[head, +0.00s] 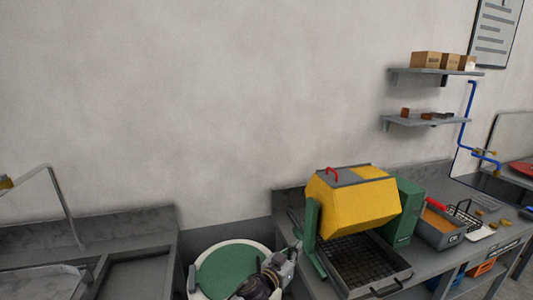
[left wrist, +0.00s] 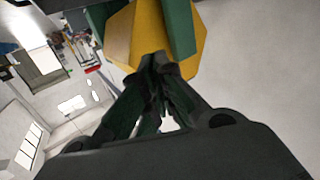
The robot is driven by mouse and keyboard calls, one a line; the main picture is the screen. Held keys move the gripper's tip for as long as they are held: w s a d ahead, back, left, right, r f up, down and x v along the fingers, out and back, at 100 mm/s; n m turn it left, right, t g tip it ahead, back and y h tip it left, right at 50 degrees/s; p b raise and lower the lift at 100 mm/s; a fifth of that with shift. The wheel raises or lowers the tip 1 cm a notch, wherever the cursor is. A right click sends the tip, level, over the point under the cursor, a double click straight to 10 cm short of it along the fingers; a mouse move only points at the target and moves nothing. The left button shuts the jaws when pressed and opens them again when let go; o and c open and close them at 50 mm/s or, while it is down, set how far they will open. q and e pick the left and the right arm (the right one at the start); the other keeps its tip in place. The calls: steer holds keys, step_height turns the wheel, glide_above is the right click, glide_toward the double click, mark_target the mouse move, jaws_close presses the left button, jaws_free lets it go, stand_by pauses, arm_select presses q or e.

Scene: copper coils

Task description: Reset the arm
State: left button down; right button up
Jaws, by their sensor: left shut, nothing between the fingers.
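My left gripper (head: 290,259) is low in the middle of the head view, above the edge of a round green-topped tub and just left of the yellow drum machine. It is shut and empty. In the left wrist view its fingers (left wrist: 158,64) meet at the tips, with the yellow drum (left wrist: 186,42) showing behind them. In the head view the yellow drum (head: 352,215) has a red handle on its lid and sits tilted on a green stand. My right gripper is not in view.
A black mesh tray (head: 362,265) lies below the drum. The green-topped tub (head: 228,268) stands left of it. A grey bin with copper-coloured contents (head: 440,228) and a wire basket are to the right. A grey sink counter (head: 125,265) is at left. Wall shelves (head: 425,121) hang upper right.

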arm_select(q)
steer(key=s+a+f+n+g+y, duration=0.2)
steer(key=s+a+f+n+y, duration=0.25)
steer(key=a, duration=0.55)
steer(key=s+a+f+n+g+y, duration=0.2)
steer(key=s+a+f+y, duration=0.25)
steer(key=s+a, duration=0.4)
steer(key=s+a+f+m+g+y, duration=0.1)
steer(key=s+a+f+g, duration=0.15)
steer(key=s+a, duration=0.6)
steer(key=s+a+f+g+y, duration=0.1)
steer(key=s+a+g, duration=0.35)
steer(key=s, duration=0.75)
step_height(320, 180, down, 34)
steer(key=s+r+b, duration=0.1)
steer(key=s+b, duration=0.1)
steer(key=s+a+f+g, duration=0.1)
steer(key=s+a+f, duration=0.1)
steer(key=s+f, duration=0.9)
steer(key=s+a+f+b, duration=0.1)
steer(key=s+a+f, duration=0.2)
steer(key=s+f, duration=0.8)
steer(key=shift+s+f+m+g, duration=0.3)
steer(key=shift+f+m+g, duration=0.05)
steer(key=shift+f+g, duration=0.05)
